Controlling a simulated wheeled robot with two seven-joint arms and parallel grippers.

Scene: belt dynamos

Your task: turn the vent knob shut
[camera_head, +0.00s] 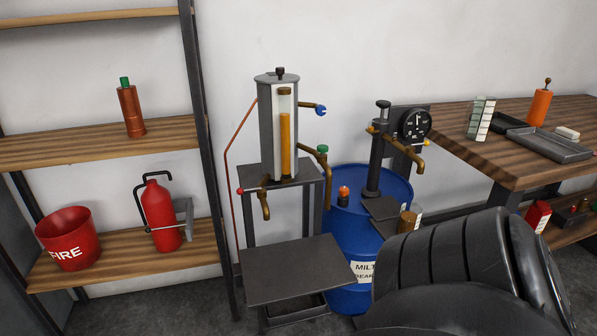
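A grey metal cylinder (265,125) with an amber-filled sight gauge (285,130) stands on a dark metal stand. It has a small dark knob (280,72) on its top. A blue knob (320,110) is on a short brass pipe at its upper right. A green knob (323,149) tops the curved brass pipe lower right. A small red knob (240,191) is at the lower left, by a brass spout (264,205). No label tells which one is the vent knob, and I cannot tell whether any is shut. Neither of my grippers is in view.
A lower dark shelf (290,270) juts out in front. A blue drum (345,245) with a hand pump and dial (415,124) stands to the right. A large black ribbed shape (440,265) fills the lower right. Shelves with a fire bucket (68,240) and extinguisher (160,215) are left.

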